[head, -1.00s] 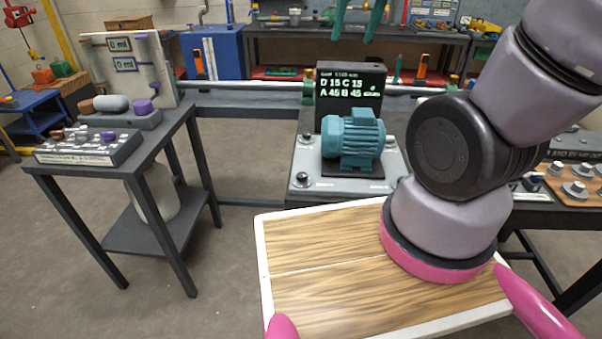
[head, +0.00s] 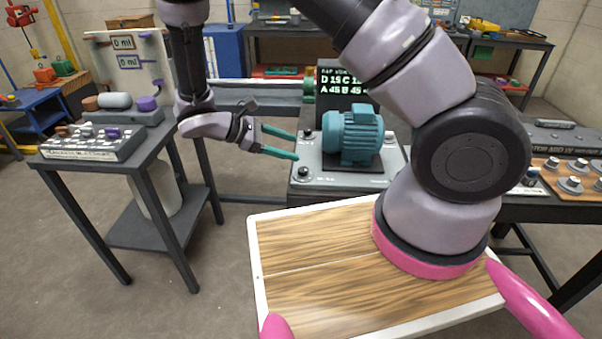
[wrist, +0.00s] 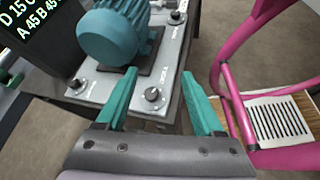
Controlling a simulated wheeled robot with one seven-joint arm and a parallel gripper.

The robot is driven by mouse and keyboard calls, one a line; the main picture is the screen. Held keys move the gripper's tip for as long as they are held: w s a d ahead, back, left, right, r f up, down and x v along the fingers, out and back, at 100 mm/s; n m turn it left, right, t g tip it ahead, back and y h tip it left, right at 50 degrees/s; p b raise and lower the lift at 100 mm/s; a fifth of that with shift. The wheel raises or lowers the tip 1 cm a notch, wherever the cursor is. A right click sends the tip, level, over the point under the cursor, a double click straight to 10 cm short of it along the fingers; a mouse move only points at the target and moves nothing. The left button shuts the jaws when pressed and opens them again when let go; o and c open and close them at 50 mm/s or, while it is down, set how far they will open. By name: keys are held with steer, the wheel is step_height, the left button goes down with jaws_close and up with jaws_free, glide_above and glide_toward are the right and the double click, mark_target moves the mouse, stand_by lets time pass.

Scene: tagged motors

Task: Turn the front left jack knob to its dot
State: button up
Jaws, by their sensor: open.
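The teal motor (head: 352,136) sits on a grey plate with jack knobs at its corners. The front left jack knob (head: 304,172) is dark and round on a light base. In the wrist view the same knob (wrist: 152,94) lies ahead, between the lines of my two fingers, with a light mark on its top; its dot is too small to make out. My gripper (head: 297,146) is open and empty at the plate's left edge, its teal fingers pointing right. In the wrist view the fingers (wrist: 157,78) spread on either side of the knob, apparently not touching it.
A dark display (head: 345,88) with green letters stands behind the motor. Another knob (wrist: 75,85) is at the plate's back left, and one (wrist: 177,17) at the front right. A side table (head: 150,145) with a control box stands left. My wooden tray top is in front.

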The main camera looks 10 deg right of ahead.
mark_target(299, 174)
steer(key=s+a+f+n+t+h, duration=0.2)
steer(key=a+f+n+t+h, duration=0.15)
steer(key=f+n+t, duration=0.7)
steer(key=shift+m+g, duration=0.65)
steer(key=shift+g, duration=0.2)
steer(key=x, duration=0.3)
steer(key=f+x, duration=0.1)
steer(key=x, duration=0.6)
steer(key=shift+w+d+f, duration=0.1)
steer(key=shift+w+f, duration=0.25)
steer(key=shift+f, duration=0.05)
jaws_close()
